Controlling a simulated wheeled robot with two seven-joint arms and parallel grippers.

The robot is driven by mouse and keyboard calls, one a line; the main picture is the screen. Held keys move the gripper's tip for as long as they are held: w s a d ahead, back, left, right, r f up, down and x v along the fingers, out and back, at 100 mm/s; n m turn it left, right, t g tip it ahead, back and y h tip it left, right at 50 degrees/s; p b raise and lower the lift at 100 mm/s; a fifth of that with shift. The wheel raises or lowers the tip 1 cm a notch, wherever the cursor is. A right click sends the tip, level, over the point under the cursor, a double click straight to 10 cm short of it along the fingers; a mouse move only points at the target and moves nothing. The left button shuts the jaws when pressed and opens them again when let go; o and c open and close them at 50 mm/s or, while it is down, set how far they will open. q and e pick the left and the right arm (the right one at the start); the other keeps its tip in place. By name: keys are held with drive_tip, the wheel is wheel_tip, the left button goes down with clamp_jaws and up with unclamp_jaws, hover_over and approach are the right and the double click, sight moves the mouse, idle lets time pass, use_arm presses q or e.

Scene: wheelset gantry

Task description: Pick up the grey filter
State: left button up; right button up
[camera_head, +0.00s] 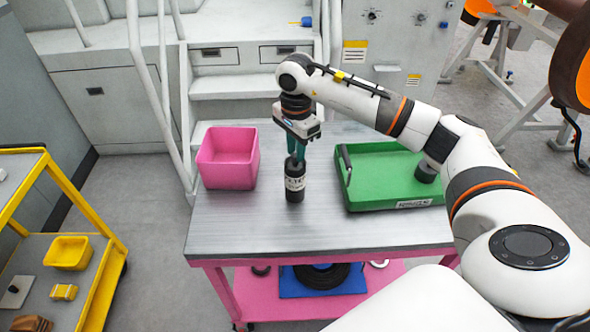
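A dark grey cylindrical filter (295,184) with a pale label band stands upright on the grey table top (330,228), between the pink bin and the green tray. My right gripper (297,152) points straight down over it, with its teal fingers at the filter's narrow top. I cannot tell whether the fingers are closed on it. A second dark round object (427,172) is at the right side of the green tray (382,205), partly hidden by my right arm. My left gripper is not in view.
A pink bin (228,170) stands at the table's back left. The front of the table is clear. A yellow cart (110,262) stands to the left, and steps with railings (215,87) rise behind. A lower pink shelf (257,296) holds a dark ring on blue.

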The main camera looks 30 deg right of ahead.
wheel_tip(320, 180, down, 2)
drive_tip(key=shift+f, duration=0.1)
clamp_jaws()
